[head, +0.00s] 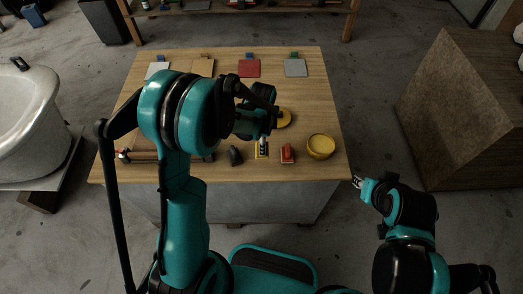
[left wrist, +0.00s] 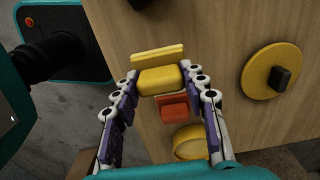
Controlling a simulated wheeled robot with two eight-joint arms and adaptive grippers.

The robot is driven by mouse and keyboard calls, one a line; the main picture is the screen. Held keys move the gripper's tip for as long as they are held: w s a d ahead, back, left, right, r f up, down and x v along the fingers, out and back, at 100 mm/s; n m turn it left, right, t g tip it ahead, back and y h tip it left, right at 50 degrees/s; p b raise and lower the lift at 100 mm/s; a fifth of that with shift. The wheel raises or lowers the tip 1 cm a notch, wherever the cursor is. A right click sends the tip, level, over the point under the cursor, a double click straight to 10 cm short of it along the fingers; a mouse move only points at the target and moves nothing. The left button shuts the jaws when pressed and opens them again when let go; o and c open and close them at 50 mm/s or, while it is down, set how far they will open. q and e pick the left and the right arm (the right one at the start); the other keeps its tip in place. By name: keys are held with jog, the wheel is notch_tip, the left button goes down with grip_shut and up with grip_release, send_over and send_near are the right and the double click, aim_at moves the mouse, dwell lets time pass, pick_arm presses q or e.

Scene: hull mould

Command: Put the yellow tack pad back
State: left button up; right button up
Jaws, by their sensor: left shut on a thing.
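The yellow tack pad (left wrist: 163,81) is a small rounded yellow block between the fingertips of my left gripper (left wrist: 162,84) in the left wrist view. The gripper is shut on it. A flat yellow strip (left wrist: 158,57) shows just beyond the pad; I cannot tell whether they touch. In the head view my left gripper (head: 263,140) points down over the table's front part, with yellow (head: 262,153) below its fingers. The pad's height above the table is unclear. My right gripper (head: 357,182) is off the table's front right corner, its fingers too small to judge.
A red block (head: 287,154) and a yellow bowl (head: 320,146) stand right of the left gripper. A yellow disc with a black knob (left wrist: 271,71) lies behind. A black object (head: 235,156) is to the left. Coloured sheets, including a red one (head: 249,68), line the table's back.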

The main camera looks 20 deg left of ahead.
pick_arm(q)
jog(key=shift+w+a+f, duration=0.45)
jog(key=shift+w+f, duration=0.05)
notch_tip(320, 180, down, 3)
jog(key=shift+f+b, duration=0.1)
jog(key=shift+b, duration=0.8)
jog(key=shift+f, duration=0.35)
jog(key=shift+f, duration=0.1)
jog(key=o, duration=1)
